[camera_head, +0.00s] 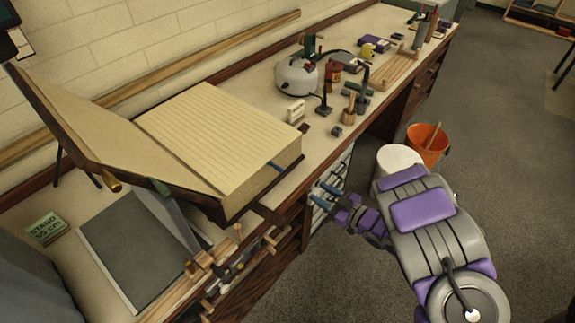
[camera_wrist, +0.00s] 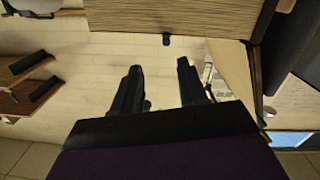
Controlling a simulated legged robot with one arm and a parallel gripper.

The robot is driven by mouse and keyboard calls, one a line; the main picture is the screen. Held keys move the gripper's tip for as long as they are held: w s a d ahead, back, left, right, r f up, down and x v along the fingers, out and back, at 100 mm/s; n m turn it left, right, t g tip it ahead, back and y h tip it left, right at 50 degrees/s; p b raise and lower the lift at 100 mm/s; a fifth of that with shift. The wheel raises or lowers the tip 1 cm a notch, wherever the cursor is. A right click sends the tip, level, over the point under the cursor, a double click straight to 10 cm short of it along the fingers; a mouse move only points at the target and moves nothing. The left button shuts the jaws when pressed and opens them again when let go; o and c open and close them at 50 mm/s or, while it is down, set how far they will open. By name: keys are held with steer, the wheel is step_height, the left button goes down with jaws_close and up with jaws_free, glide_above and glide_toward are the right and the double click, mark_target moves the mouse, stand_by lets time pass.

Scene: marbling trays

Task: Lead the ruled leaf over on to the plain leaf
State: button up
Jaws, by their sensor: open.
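A thick book lies open on the bench. Its ruled leaf (camera_head: 215,130) faces up on top of the right-hand page block. The plain leaf (camera_head: 105,120) is on the left side, which slopes up toward the wall. A blue ribbon (camera_head: 278,166) hangs over the block's right edge. My gripper (camera_head: 322,194) is open and empty, off the front of the bench, right of the book's near right corner and apart from it. In the wrist view, my two fingers (camera_wrist: 159,66) are spread with only brick wall between them. The page block's edge (camera_wrist: 170,20) shows beyond the fingertips.
A grey panel (camera_head: 120,250), a green stand card (camera_head: 44,229) and wooden tools (camera_head: 190,268) lie near the book. A white kettle-like pot (camera_head: 296,77), a small white box (camera_head: 296,110) and brushes stand beyond it. An orange bucket (camera_head: 428,145) is on the floor.

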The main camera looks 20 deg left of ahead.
steer(key=b, duration=0.3)
glide_toward(278, 169)
steer(key=shift+y, duration=0.4)
steer(key=shift+w+f+x, duration=0.1)
steer(key=shift+f+x, duration=0.15)
steer(key=shift+x, duration=1.5)
steer(key=shift+w+f+x, duration=0.1)
steer(key=shift+f+x, duration=0.15)
steer(key=shift+x, duration=1.5)
steer(key=shift+w+f+x, duration=0.15)
steer(key=shift+f+x, duration=0.1)
steer(key=shift+x, duration=1.5)
steer(key=shift+d, duration=0.1)
jaws_close()
